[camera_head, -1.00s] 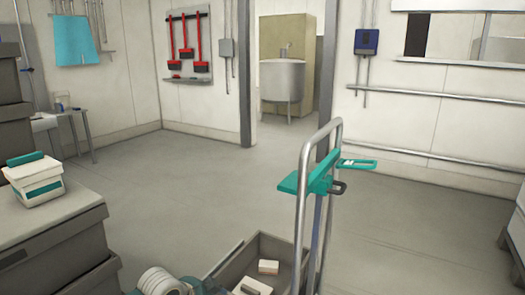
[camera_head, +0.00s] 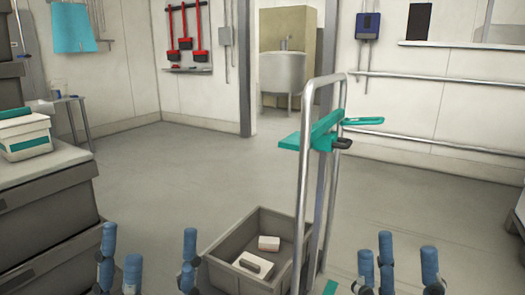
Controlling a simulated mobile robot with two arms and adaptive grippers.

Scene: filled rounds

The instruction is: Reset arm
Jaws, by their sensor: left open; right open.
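My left gripper (camera_head: 150,264) shows at the bottom left as upright blue fingertips spread apart, open and with nothing between them. My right gripper (camera_head: 402,268) shows at the bottom right, also with blue fingertips apart and empty. The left gripper is left of a grey crate, and the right gripper is right of the trolley handle. The wrists and arms of both are below the picture edge.
The grey crate (camera_head: 228,238) holds small pale boxes (camera_head: 268,243). A metal trolley handle (camera_head: 303,190) with a teal holder (camera_head: 318,132) rises beside it. Stacked grey crates (camera_head: 50,215) carrying a white-teal box (camera_head: 24,137) stand left. Open floor lies beyond.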

